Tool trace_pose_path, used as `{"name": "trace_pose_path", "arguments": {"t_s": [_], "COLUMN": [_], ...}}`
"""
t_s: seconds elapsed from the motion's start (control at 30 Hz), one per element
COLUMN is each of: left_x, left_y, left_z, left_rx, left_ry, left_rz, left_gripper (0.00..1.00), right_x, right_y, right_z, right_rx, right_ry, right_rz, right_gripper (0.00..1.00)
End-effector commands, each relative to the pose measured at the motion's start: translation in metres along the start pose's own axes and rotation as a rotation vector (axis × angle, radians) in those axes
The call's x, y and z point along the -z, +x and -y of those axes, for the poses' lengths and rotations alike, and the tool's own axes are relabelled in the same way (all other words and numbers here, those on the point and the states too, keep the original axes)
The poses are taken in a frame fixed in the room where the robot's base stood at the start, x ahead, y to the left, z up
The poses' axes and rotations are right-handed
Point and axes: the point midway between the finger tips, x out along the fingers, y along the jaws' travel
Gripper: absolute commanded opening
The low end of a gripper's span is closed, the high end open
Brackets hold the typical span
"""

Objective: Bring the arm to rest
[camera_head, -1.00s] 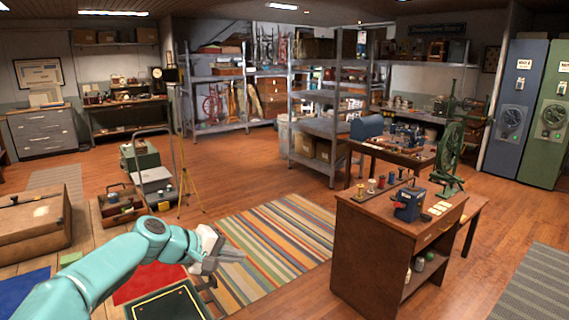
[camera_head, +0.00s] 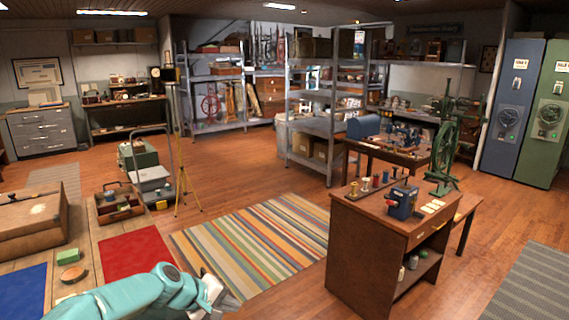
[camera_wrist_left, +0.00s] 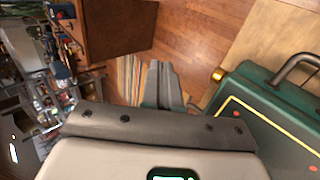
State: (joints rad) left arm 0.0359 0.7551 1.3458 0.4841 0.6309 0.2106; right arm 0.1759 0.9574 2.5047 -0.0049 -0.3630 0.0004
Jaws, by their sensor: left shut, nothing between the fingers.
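My left arm (camera_head: 150,290) is teal and comes in low from the left in the head view. Its left gripper (camera_head: 230,303) is at the bottom edge of that view, beyond the red mat (camera_head: 135,254) and close to the striped rug. In the left wrist view the gripper's fingers (camera_wrist_left: 163,88) are together with nothing between them. My right gripper is out of view.
A green case (camera_wrist_left: 265,115) with a handle is close beside the fingers in the wrist view. A wooden cabinet (camera_head: 365,255) with a blue device (camera_head: 402,203) stands to the right. The striped rug (camera_head: 255,245) is bare. A blue mat (camera_head: 25,288) lies at left.

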Motion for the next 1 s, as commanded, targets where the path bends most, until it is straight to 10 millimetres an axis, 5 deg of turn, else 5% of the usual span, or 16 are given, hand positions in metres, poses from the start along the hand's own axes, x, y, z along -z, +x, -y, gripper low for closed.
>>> {"name": "trace_pose_path", "arguments": {"t_s": [0.23, 0.4, 0.5, 0.8, 1.0], "left_x": [-0.055, -0.136, -0.184, -0.306, -0.299], "left_y": [0.056, 0.074, 0.070, 0.028, 0.079], "left_z": [0.121, 0.228, 0.271, 0.336, 0.378], "left_rx": [0.210, 0.363, 0.408, 0.415, 0.415], "left_ry": [0.057, 0.176, 0.249, 0.412, 0.410], "left_rz": [0.028, 0.099, 0.152, 0.311, 0.294], "left_gripper": [0.00, 0.00, 0.00, 0.00, 0.00], "right_x": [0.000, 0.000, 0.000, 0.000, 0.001], "right_y": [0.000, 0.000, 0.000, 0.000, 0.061], "right_z": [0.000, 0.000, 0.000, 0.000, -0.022], "right_rx": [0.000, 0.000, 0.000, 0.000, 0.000], "right_ry": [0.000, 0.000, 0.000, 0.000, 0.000], "right_rz": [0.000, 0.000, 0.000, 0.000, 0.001], "right_gripper": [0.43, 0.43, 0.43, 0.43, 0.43]}}
